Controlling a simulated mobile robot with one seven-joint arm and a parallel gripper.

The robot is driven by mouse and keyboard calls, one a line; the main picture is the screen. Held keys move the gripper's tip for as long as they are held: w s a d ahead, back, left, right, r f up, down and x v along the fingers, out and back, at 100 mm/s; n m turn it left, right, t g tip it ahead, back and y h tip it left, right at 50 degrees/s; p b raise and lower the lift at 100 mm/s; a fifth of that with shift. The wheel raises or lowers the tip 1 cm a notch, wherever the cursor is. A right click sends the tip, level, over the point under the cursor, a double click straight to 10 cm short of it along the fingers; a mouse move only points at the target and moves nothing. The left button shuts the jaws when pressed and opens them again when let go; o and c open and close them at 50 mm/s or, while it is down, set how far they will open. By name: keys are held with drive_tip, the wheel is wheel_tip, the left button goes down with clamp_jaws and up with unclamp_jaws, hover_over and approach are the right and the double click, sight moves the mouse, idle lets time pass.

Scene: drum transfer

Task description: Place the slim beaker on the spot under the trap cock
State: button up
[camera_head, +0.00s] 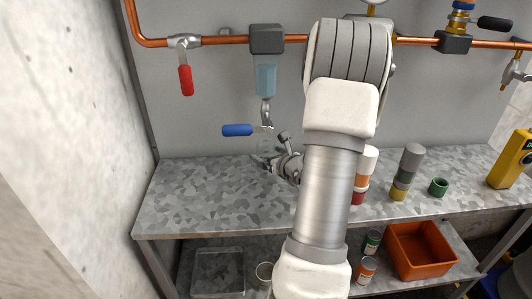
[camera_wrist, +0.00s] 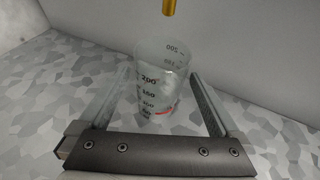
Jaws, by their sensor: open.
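The slim beaker (camera_wrist: 160,85) is clear, with dark graduation marks. It stands upright on the bench between the two fingers of my gripper (camera_wrist: 159,80) in the wrist view. The fingers are open, with a gap on each side of the beaker. In the head view my gripper (camera_head: 264,161) is low over the bench below the trap, and the beaker (camera_head: 265,143) shows only faintly. The trap (camera_head: 265,76) is a bluish clear cup, with a cock (camera_head: 265,112) and blue handle (camera_head: 237,130) below it. A brass spout tip (camera_wrist: 169,7) is above the beaker. A red mark shows through or on the beaker's lower part.
The grey speckled bench (camera_head: 190,200) is clear at left. A copper pipe (camera_head: 220,39) with a red-handled valve (camera_head: 185,78) runs along the wall. Right of my arm are a grey-topped container (camera_head: 408,172), a green cup (camera_head: 438,187) and a yellow device (camera_head: 512,158). An orange bin (camera_head: 420,262) sits below.

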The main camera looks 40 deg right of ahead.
drive_tip(key=p+v, duration=0.2)
drive_tip(key=v, duration=0.8)
drive_tip(key=shift+s, duration=0.2)
drive_tip(key=shift+a+r, duration=0.1)
drive_tip(key=shift+r, duration=0.05)
